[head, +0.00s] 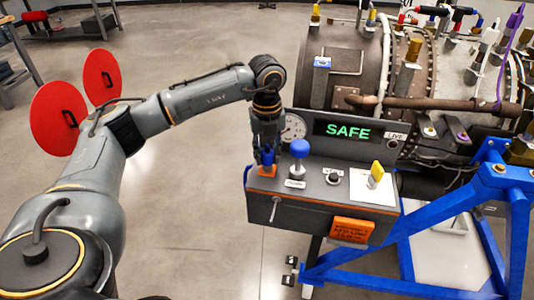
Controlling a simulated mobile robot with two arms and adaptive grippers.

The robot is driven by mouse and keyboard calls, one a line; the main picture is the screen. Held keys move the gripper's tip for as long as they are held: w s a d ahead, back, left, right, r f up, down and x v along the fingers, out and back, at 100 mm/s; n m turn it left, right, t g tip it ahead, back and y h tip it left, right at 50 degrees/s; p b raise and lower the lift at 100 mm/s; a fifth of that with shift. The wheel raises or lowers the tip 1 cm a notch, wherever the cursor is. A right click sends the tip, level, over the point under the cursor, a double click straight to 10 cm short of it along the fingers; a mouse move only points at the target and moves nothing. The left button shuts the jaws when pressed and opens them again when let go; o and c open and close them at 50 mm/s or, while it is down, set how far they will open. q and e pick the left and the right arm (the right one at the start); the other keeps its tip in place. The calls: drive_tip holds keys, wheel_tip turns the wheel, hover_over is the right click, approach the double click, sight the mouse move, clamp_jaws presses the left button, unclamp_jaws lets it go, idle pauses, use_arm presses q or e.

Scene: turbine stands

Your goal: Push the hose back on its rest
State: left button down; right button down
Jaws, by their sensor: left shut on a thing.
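My left gripper (266,157) points down at the left end of the grey control box (325,205). It is shut on a small blue and orange part (267,170) on the box top; the fingers hide much of it. Several hose-like lines show on the turbine (345,45): a white one (385,45) curving over the casing, a purple one (508,45) at the far right, and a brown pipe (435,104) along the side. I cannot tell which is the task's hose, and no rest is clearly visible. My right gripper is out of view.
The box carries a blue knob (299,148), a yellow switch (376,172), a small lever (275,209) and an orange label (352,230). A display (347,130) behind reads SAFE. Blue stand beams (440,215) fill the right. Open floor (200,240) lies left of the box.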

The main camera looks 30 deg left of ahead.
sight(267, 152)
use_arm(q)
drive_tip(key=shift+s+d+f, duration=0.1)
drive_tip(key=shift+s+f, duration=0.15)
drive_tip(key=shift+f, duration=0.25)
drive_tip(key=c, duration=1.1)
unclamp_jaws()
drive_tip(key=shift+w, duration=0.1)
drive_tip(key=shift+o, duration=0.9)
drive_tip(key=shift+w, duration=0.25)
drive_tip(key=shift+o, duration=0.9)
drive_tip(key=shift+s+r, duration=0.1)
drive_tip(key=shift+r, duration=0.1)
drive_tip(key=shift+r+p, duration=2.5)
drive_tip(key=shift+r, duration=1.05)
drive_tip(key=shift+f, duration=0.15)
